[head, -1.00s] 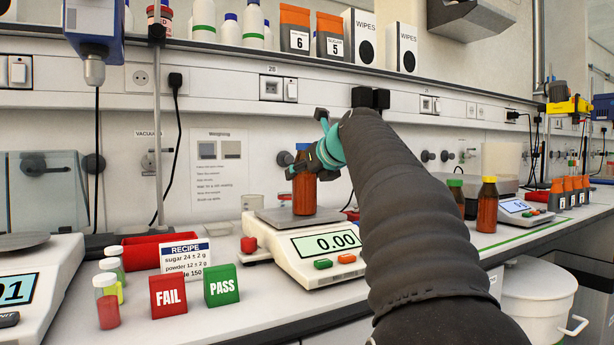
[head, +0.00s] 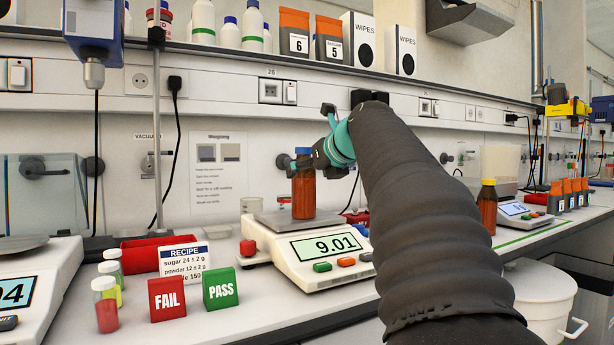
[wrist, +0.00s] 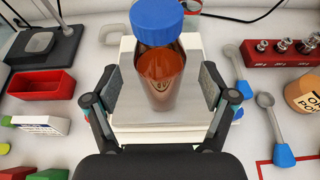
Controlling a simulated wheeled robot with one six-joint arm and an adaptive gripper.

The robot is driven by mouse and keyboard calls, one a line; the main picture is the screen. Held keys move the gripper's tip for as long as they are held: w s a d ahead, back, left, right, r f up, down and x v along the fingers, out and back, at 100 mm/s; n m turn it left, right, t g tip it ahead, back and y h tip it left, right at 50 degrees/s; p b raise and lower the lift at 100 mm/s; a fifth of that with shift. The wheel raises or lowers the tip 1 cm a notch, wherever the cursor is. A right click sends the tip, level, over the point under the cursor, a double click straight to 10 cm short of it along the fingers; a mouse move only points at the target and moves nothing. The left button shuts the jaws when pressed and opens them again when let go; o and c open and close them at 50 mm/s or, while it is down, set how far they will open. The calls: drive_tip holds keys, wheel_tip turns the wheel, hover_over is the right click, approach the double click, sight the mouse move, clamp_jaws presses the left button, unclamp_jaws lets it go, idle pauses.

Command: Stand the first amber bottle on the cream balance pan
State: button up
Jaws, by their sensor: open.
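The amber bottle with a blue cap (head: 303,190) stands upright on the pan (head: 272,222) of the cream balance (head: 285,255). The balance display (head: 330,246) reads 9.01. In the wrist view the bottle (wrist: 160,72) rises from the pale balance between my fingers. My gripper (wrist: 160,86) is open, with a finger on each side of the bottle and a gap visible at both sides. In the head view my gripper (head: 322,160) is at the bottle's right side, partly hidden by my arm.
FAIL (head: 167,298) and PASS (head: 220,288) blocks, a recipe card (head: 185,257) and small vials (head: 107,305) stand left of the balance. A yellow-capped amber bottle (head: 487,208) stands to the right. The wrist view shows a red weight block (wrist: 282,52) and blue-handled spoons (wrist: 272,125).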

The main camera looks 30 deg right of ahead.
drive_tip(key=v, duration=0.9)
